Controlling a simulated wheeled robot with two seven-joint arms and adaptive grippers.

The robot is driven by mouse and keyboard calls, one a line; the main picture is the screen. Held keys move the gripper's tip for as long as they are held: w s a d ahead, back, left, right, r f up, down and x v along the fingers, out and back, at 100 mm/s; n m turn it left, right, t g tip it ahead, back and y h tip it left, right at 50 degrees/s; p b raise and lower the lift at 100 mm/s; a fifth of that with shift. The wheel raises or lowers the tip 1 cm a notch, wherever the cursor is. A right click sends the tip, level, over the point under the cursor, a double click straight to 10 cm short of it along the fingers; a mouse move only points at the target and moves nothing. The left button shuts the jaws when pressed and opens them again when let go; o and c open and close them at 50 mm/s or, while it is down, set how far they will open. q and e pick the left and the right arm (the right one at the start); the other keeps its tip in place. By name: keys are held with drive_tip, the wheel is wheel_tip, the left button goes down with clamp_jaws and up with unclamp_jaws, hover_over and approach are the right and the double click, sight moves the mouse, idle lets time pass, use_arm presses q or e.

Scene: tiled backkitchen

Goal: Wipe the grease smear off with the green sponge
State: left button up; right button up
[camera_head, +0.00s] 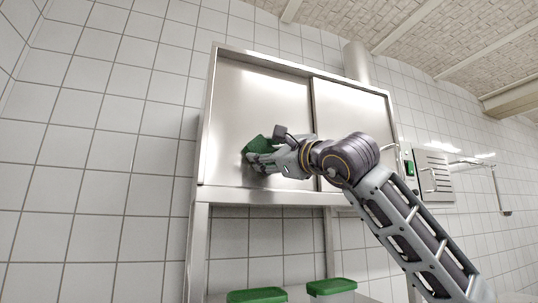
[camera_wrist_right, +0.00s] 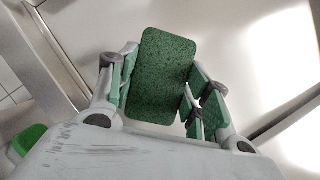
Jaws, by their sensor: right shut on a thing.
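The green sponge (camera_head: 257,145) is in my right gripper (camera_head: 262,160), against or very near the left door of the steel cabinet (camera_head: 255,95) in the head view. I cannot tell whether it touches the door. In the right wrist view the sponge (camera_wrist_right: 162,75) sits between the two fingers of the right gripper (camera_wrist_right: 160,90), which is shut on it. No grease smear can be made out on the door; the sponge and gripper hide part of the surface. My left gripper is not in view.
Two green items (camera_head: 257,295) (camera_head: 331,286) stand low in front, below the cabinet. A steel box with a green switch (camera_head: 409,168) and a pipe fixture (camera_head: 497,185) are on the tiled wall at right. The wall at left is clear.

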drive_tip(key=shift+a+f, duration=0.1)
drive_tip(key=shift+a, duration=0.05)
drive_tip(key=shift+s+a+b, duration=0.25)
drive_tip(key=shift+s+a, duration=0.05)
drive_tip(key=shift+a, duration=0.5)
drive_tip(key=shift+s+a+b, duration=0.25)
drive_tip(key=shift+a, duration=0.55)
drive_tip(key=shift+w+d, duration=0.1)
drive_tip(key=shift+d, duration=0.1)
drive_tip(key=shift+w+d+b, duration=0.15)
drive_tip(key=shift+w+d, duration=0.1)
drive_tip(key=shift+d, duration=0.55)
drive_tip(key=shift+w+d+b, duration=0.15)
drive_tip(key=shift+w+d, duration=0.1)
drive_tip(key=shift+d, duration=0.5)
drive_tip(key=shift+d, duration=0.1)
drive_tip(key=shift+w+d, duration=0.25)
drive_tip(key=shift+d, duration=0.55)
drive_tip(key=shift+w+d, duration=0.25)
drive_tip(key=shift+d, duration=0.55)
